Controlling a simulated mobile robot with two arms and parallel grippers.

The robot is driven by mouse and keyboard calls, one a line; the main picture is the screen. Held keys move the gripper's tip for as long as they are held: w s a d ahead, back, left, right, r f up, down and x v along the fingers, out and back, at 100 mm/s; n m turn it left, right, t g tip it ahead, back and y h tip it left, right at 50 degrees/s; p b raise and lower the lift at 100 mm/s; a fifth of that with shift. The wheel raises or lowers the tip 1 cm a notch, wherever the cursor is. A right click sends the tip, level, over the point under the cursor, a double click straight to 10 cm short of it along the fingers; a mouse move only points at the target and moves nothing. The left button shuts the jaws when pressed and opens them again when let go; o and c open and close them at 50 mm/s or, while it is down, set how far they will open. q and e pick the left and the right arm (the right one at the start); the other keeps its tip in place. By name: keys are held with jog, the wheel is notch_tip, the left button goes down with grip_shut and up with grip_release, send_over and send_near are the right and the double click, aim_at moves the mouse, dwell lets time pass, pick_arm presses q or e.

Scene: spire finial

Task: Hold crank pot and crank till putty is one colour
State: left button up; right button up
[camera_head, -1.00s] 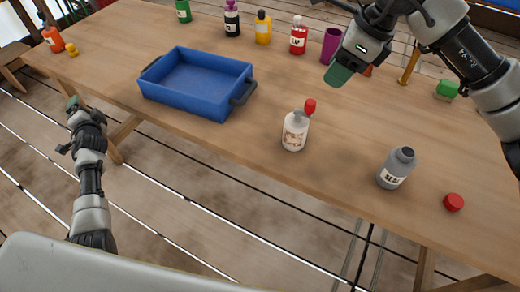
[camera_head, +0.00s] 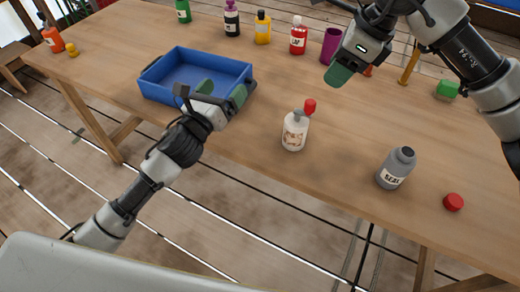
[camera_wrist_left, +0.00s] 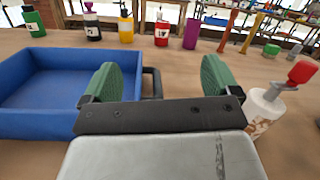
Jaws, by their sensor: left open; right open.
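The crank pot looks to be the small white pot (camera_head: 294,134) with a brown-patterned label, a grey crank arm and a red knob (camera_head: 310,106). It stands upright near the table's front edge; its putty is not visible.
The blue tray (camera_head: 157,91) is beside my left gripper. A grey bottle (camera_head: 395,168) and a red cap (camera_head: 453,202) are to the right of the pot. Several coloured bottles and a purple cup (camera_head: 331,45) line the back. The wood around the pot is clear.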

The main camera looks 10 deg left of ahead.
aim_at(287, 133)
pick_arm(q)
jog(key=s+d+f+m+g+h, duration=0.5)
jog(key=s+d+f+m, duration=0.2)
jog(key=s+d, duration=0.35)
jog(key=x, duration=1.1)
jog(key=shift+s+d+r, duration=0.1)
jog(key=shift+r, duration=0.05)
jog(key=c, duration=1.1)
